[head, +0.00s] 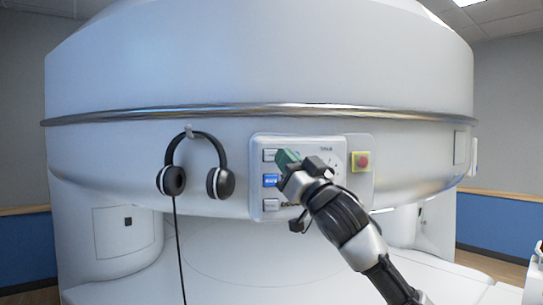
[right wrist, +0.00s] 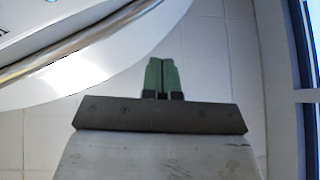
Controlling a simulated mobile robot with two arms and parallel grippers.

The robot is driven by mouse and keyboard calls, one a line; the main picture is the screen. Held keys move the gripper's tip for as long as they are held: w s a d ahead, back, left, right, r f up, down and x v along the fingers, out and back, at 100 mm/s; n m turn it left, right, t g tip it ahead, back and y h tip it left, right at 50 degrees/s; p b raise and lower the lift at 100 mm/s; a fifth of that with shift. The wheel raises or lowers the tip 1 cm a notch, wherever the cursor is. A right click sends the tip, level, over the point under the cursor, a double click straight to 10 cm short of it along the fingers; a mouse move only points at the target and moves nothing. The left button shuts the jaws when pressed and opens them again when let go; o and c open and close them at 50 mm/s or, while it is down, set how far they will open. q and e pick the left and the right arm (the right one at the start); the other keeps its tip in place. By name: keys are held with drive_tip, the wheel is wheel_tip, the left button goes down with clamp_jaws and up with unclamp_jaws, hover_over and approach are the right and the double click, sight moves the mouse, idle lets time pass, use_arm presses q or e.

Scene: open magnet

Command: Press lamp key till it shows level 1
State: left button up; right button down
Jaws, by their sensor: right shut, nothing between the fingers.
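A white control panel (head: 259,209) is set on the front of the large white magnet. On its left side is a column of keys: a pale upper key (head: 269,155), a blue key (head: 270,181) in the middle and a pale lower key (head: 270,204). I cannot read which is the lamp key, and no level display is clear. My right gripper (head: 286,158) is in front of the panel, just right of the upper key, and hides the panel's middle. Its green fingers (right wrist: 162,76) are together and empty in the right wrist view. I cannot tell whether they touch the panel. My left gripper is not in view.
A red button on a yellow plate (head: 361,161) sits right of my gripper. Black headphones (head: 221,182) hang from a hook left of the panel, with a cord hanging down. A metal rim (head: 200,112) runs around the magnet above the panel.

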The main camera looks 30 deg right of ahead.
sight(271, 156)
drive_tip(key=w+d+p, duration=0.3)
drive_tip(key=w+p, duration=0.1)
drive_tip(key=w, duration=0.3)
drive_tip(key=shift+w, duration=0.25)
idle(1.8)
drive_tip(key=shift+w+d+p, duration=0.1)
drive_tip(key=shift+w+p, duration=0.3)
drive_tip(key=shift+p, duration=0.15)
